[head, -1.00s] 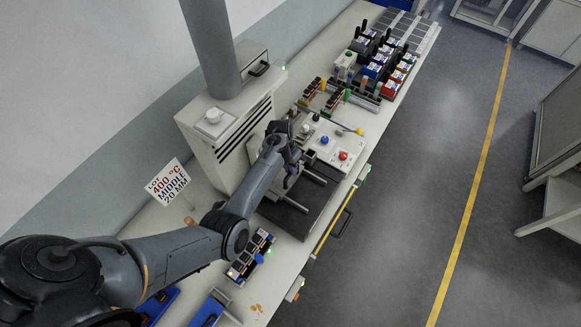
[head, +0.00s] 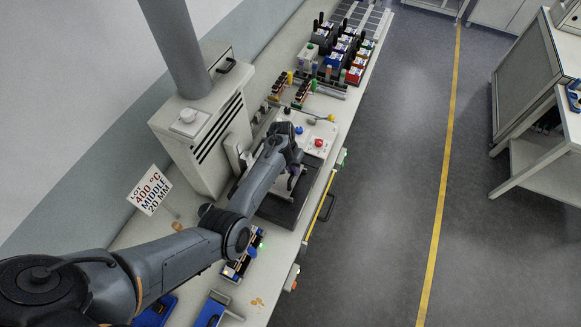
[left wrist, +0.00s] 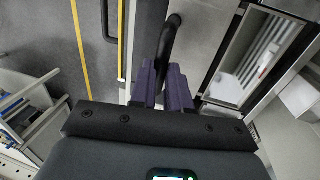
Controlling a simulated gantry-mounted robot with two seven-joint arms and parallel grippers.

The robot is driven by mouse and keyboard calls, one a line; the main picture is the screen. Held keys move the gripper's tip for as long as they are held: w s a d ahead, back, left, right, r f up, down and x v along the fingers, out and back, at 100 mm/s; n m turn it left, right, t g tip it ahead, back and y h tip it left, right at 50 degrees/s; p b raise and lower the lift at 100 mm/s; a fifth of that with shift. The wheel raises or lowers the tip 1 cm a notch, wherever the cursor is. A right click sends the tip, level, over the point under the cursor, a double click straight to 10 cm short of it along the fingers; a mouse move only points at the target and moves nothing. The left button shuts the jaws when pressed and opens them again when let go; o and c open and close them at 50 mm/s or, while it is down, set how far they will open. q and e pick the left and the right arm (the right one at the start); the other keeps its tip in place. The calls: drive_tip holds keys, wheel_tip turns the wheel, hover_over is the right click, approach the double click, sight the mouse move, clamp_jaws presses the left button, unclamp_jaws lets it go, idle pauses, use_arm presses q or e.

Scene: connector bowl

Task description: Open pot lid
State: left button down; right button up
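My left gripper (head: 294,168) is over the bench unit beside the tall grey cabinet, pointing down, its tips mostly hidden by the wrist in the head view. In the left wrist view the purple-grey fingers (left wrist: 162,90) of this gripper stand close on both sides of a curved black handle (left wrist: 172,35) and appear shut on it. What the handle is fixed to is partly hidden. Right of it, a metal-framed box with a pale striped inside (left wrist: 262,55) shows. I cannot tell for sure which part is the pot lid. My right gripper is not in view.
The grey cabinet (head: 195,160) with slots stands left of my forearm. A pale upright panel (head: 238,153) is between them. A control box with a red button (head: 319,143) is just beyond the gripper. Coloured connector blocks (head: 345,55) stand farther back. The floor aisle right is clear.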

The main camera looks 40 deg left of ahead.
use_arm(q)
drive_tip(key=c, duration=1.1)
unclamp_jaws()
drive_tip(key=shift+c, duration=0.2)
drive_tip(key=shift+o, duration=0.2)
wheel_tip(320, 180, up, 11)
drive_tip(key=a, duration=0.2)
drive_tip(key=shift+s+f, duration=0.2)
drive_tip(key=shift+s, duration=0.05)
